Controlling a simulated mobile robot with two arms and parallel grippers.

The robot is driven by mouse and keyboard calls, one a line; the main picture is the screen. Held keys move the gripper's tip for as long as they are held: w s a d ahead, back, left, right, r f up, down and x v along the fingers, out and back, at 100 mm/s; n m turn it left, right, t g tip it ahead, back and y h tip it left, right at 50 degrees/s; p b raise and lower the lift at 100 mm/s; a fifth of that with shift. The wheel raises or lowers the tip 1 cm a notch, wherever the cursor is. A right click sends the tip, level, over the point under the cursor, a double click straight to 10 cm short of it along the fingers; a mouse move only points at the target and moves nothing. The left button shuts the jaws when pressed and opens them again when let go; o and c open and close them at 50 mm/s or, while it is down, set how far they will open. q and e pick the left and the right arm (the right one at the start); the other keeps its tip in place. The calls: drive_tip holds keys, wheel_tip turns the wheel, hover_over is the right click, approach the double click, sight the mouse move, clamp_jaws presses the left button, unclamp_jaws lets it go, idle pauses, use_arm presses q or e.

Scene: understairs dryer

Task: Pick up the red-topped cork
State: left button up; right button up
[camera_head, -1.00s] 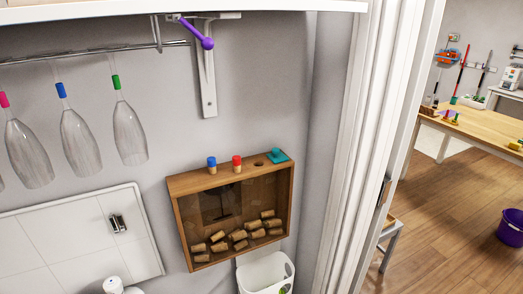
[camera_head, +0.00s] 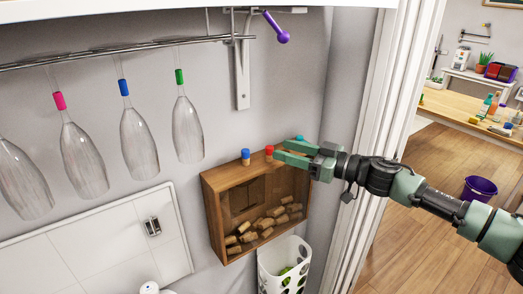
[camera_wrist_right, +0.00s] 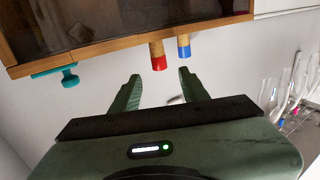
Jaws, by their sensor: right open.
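The red-topped cork (camera_head: 269,153) stands upright on top of the wooden box, between a blue-topped cork and a teal piece. My right gripper (camera_head: 279,151) reaches in from the right, open and empty, with its fingertips close beside the red-topped cork. In the right wrist view, which shows the box upside down, the red-topped cork (camera_wrist_right: 158,55) lies just beyond the gap between the two green fingertips (camera_wrist_right: 159,73). I cannot tell whether a finger touches it. My left gripper is not in view.
The wooden box (camera_head: 211,212) holds several plain corks behind its front. The blue-topped cork (camera_head: 245,157) is close to the red one; the teal piece (camera_head: 299,138) is partly behind my gripper. Several glasses (camera_head: 187,130) hang at left. A white basket (camera_head: 270,262) is below.

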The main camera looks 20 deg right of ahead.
sight(270, 147)
drive_tip(key=x, duration=0.1)
drive_tip(key=p+x, duration=0.1)
drive_tip(key=x, duration=0.1)
drive_tip(key=p+x, duration=0.1)
drive_tip(key=x, duration=0.1)
drive_tip(key=shift+a+f, duration=0.2)
drive_tip(key=shift+f, duration=0.05)
drive_tip(key=shift+w+a+f, duration=0.1)
drive_tip(key=shift+w, duration=0.05)
drive_tip(key=c, duration=0.8)
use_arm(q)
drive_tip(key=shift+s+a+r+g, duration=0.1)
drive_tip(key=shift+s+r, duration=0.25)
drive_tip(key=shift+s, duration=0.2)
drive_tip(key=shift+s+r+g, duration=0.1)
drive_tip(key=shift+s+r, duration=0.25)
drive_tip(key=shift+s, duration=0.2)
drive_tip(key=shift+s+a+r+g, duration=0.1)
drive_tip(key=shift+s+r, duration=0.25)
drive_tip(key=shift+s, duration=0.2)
use_arm(e)
drive_tip(key=shift+c, duration=0.4)
